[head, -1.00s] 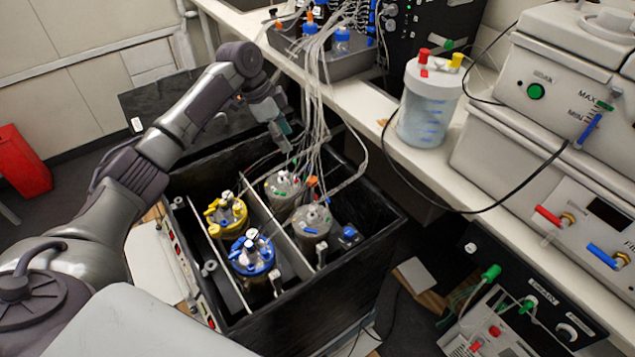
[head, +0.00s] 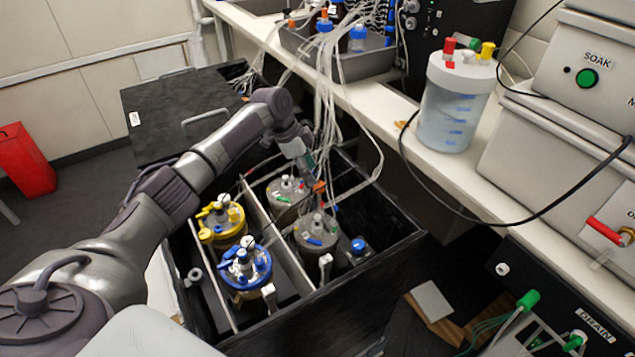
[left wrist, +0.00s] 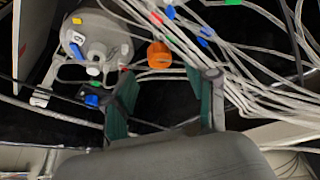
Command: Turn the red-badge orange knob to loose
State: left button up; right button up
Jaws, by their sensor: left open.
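An orange knob (head: 319,187) shows beside the back grey-lidded vessel (head: 287,191) in the black box. In the left wrist view the orange knob (left wrist: 159,54) lies beyond the fingertips, between their lines, with tubes passing close to it. A small red spot shows beside the vessel lid, left of the knob; I cannot tell whether it is the badge. My left gripper (head: 310,163) is just above the knob, pointing down. Its two green-padded fingers (left wrist: 166,98) are apart with nothing held between them. My right gripper is out of view.
The black box (head: 385,250) also holds a yellow-lidded vessel (head: 220,218), a blue-lidded vessel (head: 247,264) and another grey-lidded one (head: 316,230). Thin tubes (head: 327,110) hang right by my left gripper. A white bench (head: 440,175) runs along the right.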

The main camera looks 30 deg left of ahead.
pick_arm(q)
jog(key=x, duration=0.5)
jog(key=shift+d+f, duration=0.1)
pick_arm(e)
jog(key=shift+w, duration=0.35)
